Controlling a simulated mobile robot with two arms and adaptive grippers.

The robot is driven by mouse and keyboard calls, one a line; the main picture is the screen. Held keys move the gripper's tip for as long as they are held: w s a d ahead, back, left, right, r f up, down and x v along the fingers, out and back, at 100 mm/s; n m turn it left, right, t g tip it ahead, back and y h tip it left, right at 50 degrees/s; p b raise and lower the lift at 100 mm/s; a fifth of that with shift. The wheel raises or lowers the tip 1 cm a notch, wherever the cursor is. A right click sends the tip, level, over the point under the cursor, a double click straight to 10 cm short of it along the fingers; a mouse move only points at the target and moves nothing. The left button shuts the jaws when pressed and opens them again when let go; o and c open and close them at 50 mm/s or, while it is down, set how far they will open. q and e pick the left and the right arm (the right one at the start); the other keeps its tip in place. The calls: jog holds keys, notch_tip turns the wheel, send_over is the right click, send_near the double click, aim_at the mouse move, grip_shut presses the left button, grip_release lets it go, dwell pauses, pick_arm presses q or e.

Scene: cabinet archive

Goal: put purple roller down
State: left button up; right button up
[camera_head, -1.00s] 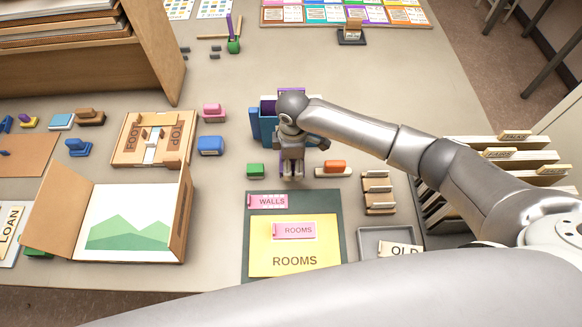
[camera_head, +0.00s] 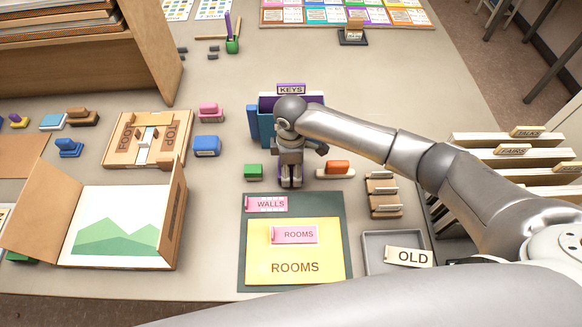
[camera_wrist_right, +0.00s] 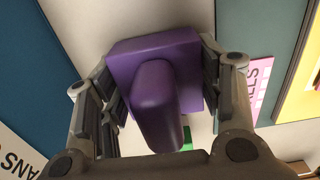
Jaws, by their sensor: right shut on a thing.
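The purple roller (camera_wrist_right: 165,85) fills the middle of the right wrist view, a purple block with a rounded handle. My right gripper (camera_wrist_right: 162,82) is shut on it, one finger on each side. In the head view my right gripper (camera_head: 290,180) points down between a green block and an orange-topped roller, in front of the blue and purple folders. Only a sliver of purple shows between its fingers there. I cannot tell whether the roller touches the table. My left gripper does not show.
A green block (camera_head: 253,171) lies just left of my right gripper and an orange-topped roller (camera_head: 337,168) just right. Upright folders with a KEYS label (camera_head: 290,89) stand behind. A dark green board (camera_head: 252,270) with a yellow ROOMS sheet (camera_head: 262,254) lies in front. A grey tray (camera_head: 373,262) is at right.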

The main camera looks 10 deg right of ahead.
jog(key=o, duration=1.1)
jog(key=shift+f, duration=0.15)
notch_tip(320, 180, up, 11)
jog(key=b, duration=0.3)
jog(key=shift+r, duration=0.7)
